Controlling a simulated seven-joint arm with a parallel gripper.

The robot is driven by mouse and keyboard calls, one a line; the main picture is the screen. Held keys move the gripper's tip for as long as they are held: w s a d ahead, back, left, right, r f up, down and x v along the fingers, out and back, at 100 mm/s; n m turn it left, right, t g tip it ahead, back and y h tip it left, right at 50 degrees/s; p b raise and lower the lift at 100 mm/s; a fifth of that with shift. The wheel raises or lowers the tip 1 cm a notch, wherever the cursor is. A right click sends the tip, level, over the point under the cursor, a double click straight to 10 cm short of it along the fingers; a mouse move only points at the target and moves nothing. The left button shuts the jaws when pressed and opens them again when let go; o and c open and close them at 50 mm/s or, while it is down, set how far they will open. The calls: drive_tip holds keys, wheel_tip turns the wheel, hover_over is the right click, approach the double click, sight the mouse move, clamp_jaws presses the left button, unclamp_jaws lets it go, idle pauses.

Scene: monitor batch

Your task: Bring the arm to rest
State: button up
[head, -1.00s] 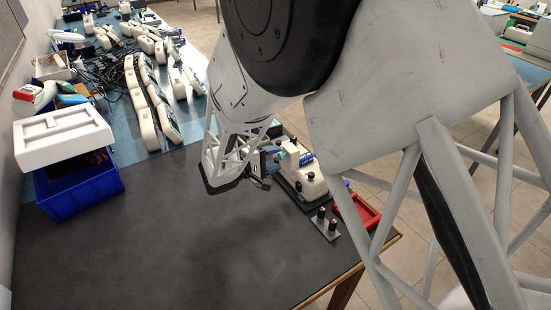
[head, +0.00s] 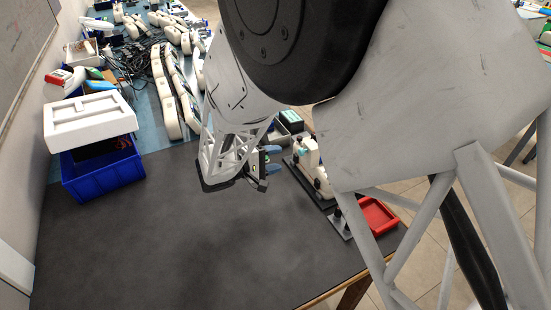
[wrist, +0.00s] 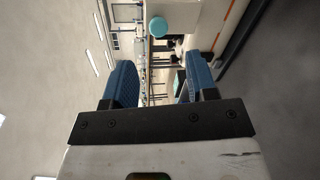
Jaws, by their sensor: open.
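My gripper (head: 273,160) is above the dark table mat (head: 190,235) in the head view, its blue fingers pointing right toward a white device. In the wrist view my gripper (wrist: 155,85) shows two blue fingers set well apart with nothing between them. The white device (head: 312,165) stands on a dark base just right of the fingers, partly hidden by my arm. It also shows beyond the fingers in the wrist view (wrist: 205,35), with a light-blue knob. I cannot tell the exact gap between fingers and device.
A blue bin (head: 105,177) with a white foam tray (head: 90,120) on top stands at the left. A red tray (head: 378,214) and a small metal plate (head: 340,222) lie at the right edge. Several white devices (head: 175,90) and cables fill the back. The front mat is clear.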

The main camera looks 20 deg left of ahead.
drive_tip(key=shift+d, duration=0.1)
drive_tip(key=s+d+r+m+g+y, duration=0.1)
drive_tip(key=s+d+r+m+g, duration=0.2)
drive_tip(key=d, duration=0.6)
drive_tip(key=s+d+r+m+g, duration=0.1)
drive_tip(key=d+r+g, duration=0.3)
drive_tip(key=d, duration=0.5)
drive_tip(key=s+d+r+m+g+y, duration=0.1)
drive_tip(key=s+d+r+m+g, duration=0.1)
drive_tip(key=d+r, duration=0.5)
drive_tip(key=s+d+r+m+y, duration=0.2)
drive_tip(key=s+d+m+y, duration=0.1)
drive_tip(key=s+d, duration=0.4)
drive_tip(key=s+d+r+m+y, duration=0.3)
drive_tip(key=s+d+y, duration=0.3)
drive_tip(key=s, duration=0.7)
drive_tip(key=shift+d, duration=0.8)
